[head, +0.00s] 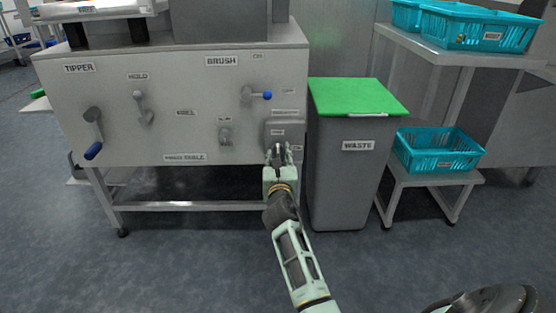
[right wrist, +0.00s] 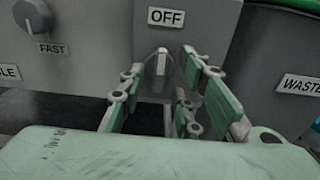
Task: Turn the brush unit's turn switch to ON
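The turn switch (right wrist: 160,66) is a grey knob with a pale upright grip, seen in the right wrist view. It sits on a grey box (head: 275,128) on the front panel, right of the BRUSH label (head: 222,61) and lower. An OFF label (right wrist: 166,17) is directly above the knob. My right gripper (head: 279,151) is in front of this box. In the right wrist view its fingers (right wrist: 164,72) are apart, one on each side of the knob, with a gap showing beside it. In the head view the gripper hides most of the knob. My left gripper is not in view.
A round dial (right wrist: 33,15) marked FAST is left of the switch. A grey waste bin (head: 345,185) with a green lid stands close on the right. Teal crates (head: 440,165) are farther right.

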